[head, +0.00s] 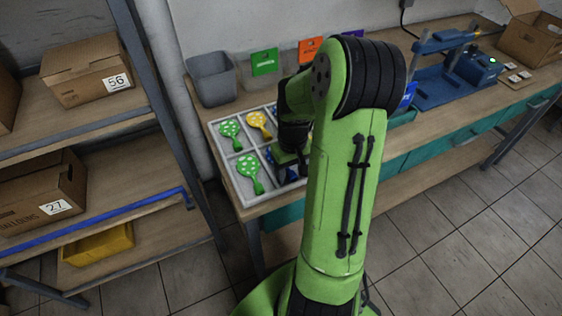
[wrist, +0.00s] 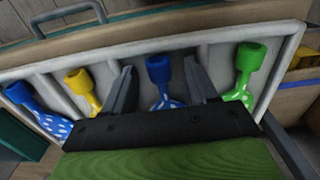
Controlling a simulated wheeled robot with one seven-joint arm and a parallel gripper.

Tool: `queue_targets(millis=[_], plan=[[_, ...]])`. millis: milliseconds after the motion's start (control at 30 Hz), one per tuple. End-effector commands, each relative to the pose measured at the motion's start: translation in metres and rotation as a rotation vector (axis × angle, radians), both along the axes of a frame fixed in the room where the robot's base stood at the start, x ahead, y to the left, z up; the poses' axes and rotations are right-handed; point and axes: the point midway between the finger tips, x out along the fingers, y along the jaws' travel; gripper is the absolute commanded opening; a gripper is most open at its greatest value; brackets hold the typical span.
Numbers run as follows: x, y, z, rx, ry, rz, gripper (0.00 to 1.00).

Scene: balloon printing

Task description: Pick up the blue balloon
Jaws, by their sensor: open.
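A blue balloon (wrist: 159,70) with a white pattern lower down lies in the tray, between my gripper's fingers in the wrist view. My gripper (wrist: 160,74) is open, one finger on each side of the balloon's blue neck; I cannot tell whether they touch it. A second blue balloon with white dots (wrist: 48,122) lies at the far left of the wrist view. In the head view, my arm hides much of the tray (head: 226,174), and only bits of blue show beside my gripper.
A yellow balloon (wrist: 78,82) and a green balloon (wrist: 249,62) lie in compartments on either side, with low dividers between. A grey bin (head: 212,80) stands behind the tray. A shelf with boxes (head: 90,70) is at left. A blue press (head: 445,75) stands at right.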

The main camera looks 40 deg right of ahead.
Motion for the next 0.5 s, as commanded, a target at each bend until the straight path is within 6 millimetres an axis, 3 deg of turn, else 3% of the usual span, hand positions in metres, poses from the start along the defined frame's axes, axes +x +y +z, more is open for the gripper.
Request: queue_targets(millis=[167,433,500], plan=[[0.0001,-0.0001,0.0014,-0.001,-0.001,0.0,0.54],[0.0001,-0.0001,0.0017,0.0,0.0,0.0,0.13],[0.0001,-0.0001,0.0017,0.0,0.0,0.0,0.09]])
